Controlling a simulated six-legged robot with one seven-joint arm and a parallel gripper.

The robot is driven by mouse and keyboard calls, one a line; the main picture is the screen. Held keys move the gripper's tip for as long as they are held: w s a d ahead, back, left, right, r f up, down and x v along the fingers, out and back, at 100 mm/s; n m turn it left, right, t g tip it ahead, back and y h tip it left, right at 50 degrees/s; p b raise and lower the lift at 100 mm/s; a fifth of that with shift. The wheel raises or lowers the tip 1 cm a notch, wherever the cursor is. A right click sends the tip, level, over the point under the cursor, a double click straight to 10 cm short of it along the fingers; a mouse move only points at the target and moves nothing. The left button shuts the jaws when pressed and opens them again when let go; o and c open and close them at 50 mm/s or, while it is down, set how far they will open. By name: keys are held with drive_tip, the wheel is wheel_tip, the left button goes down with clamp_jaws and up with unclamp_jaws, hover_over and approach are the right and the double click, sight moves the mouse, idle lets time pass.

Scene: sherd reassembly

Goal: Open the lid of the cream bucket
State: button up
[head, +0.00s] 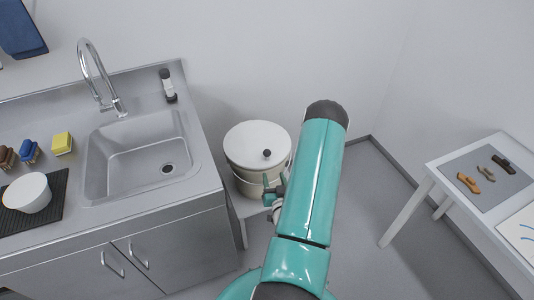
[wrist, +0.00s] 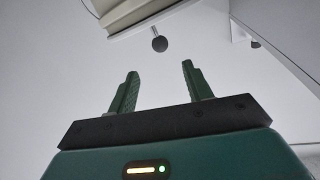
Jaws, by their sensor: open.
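The cream bucket (head: 246,183) stands between the sink counter and my arm in the head view. Its round cream lid (head: 250,139) lies flat on top, closed, with a small dark knob (head: 267,153) near the lid's right side. My gripper (head: 272,187) is beside the bucket's front right, below lid height in the picture and partly hidden by my arm. In the wrist view my gripper (wrist: 158,76) is open and empty. A dark ball on a short stem, apparently the knob (wrist: 159,44), shows beyond and between the fingertips, apart from them. A cream edge is above it.
The bucket rests on a low pale stand (head: 250,209). The sink counter (head: 204,175) is close on its left, the wall behind it. A white table (head: 437,173) with sherds on a grey mat (head: 461,163) stands at right. Floor between is clear.

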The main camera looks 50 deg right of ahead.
sight(268, 156)
drive_tip(key=x, duration=1.3)
drive_tip(key=shift+w+d, duration=0.25)
clamp_jaws()
